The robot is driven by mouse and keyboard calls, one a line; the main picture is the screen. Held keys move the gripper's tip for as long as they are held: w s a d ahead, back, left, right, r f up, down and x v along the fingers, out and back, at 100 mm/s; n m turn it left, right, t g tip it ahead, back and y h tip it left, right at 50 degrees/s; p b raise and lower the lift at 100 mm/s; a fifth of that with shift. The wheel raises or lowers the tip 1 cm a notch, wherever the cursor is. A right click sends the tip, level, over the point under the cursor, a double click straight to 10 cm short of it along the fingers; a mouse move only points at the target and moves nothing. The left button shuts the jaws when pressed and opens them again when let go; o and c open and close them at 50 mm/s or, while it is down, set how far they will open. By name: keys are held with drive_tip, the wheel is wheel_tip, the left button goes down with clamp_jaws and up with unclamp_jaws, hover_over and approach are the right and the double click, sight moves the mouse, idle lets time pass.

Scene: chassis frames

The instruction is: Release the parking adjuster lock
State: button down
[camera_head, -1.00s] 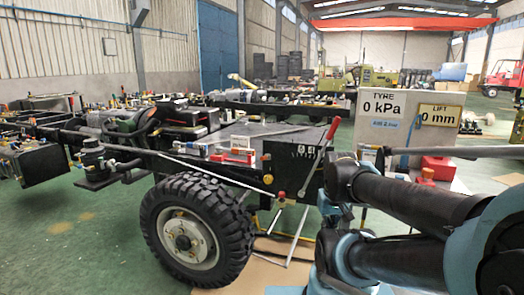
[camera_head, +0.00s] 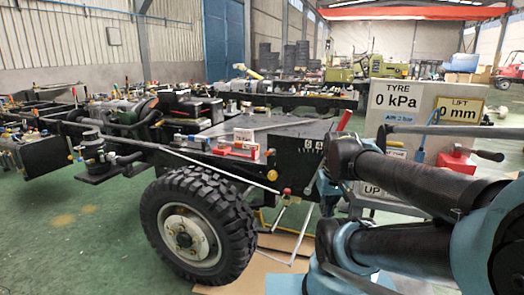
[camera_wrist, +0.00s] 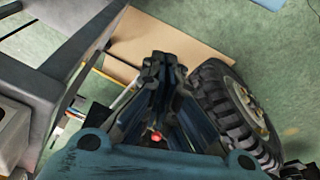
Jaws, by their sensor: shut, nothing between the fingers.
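The parking adjuster lock cannot be told for certain. A red knob (camera_head: 287,192) sits at the lower end of a long pale rod beside the chassis frame, behind the wheel (camera_head: 198,227). A yellow knob (camera_head: 271,175) is just above and left of it. A red-gripped lever (camera_head: 343,121) stands on the frame, its lower part hidden by my arm. In the wrist view, my gripper (camera_wrist: 164,65) is shut and empty, pointing down past the tyre (camera_wrist: 237,110). A small red knob (camera_wrist: 155,136) shows between its finger links. My gripper is mostly hidden behind my arm in the head view.
A grey panel (camera_head: 443,103) with tyre and lift readouts stands at the right. Cardboard (camera_wrist: 185,38) lies on the green floor. A dark frame (camera_wrist: 55,60) fills the wrist view's left.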

drive_tip(key=w+a+r+n, duration=0.3)
drive_tip(key=w+r, duration=0.5)
drive_tip(key=w, duration=0.1)
wheel_tip(320, 180, up, 8)
drive_tip(key=n+g+y, duration=0.1)
drive_tip(key=n+y, duration=0.2)
drive_tip(key=n, duration=0.7)
hover_over(269, 153)
drive_tip(key=w+a, duration=0.3)
drive_tip(key=a, duration=0.1)
drive_tip(key=shift+w+a+f+n, duration=0.1)
drive_tip(key=shift+w+f+n, duration=0.1)
drive_tip(key=shift+f+n, duration=0.1)
wheel_tip(269, 153, down, 9)
drive_tip(key=shift+s+d+r, duration=0.15)
drive_tip(key=shift+d+r, duration=0.05)
drive_tip(key=shift+d, duration=0.25)
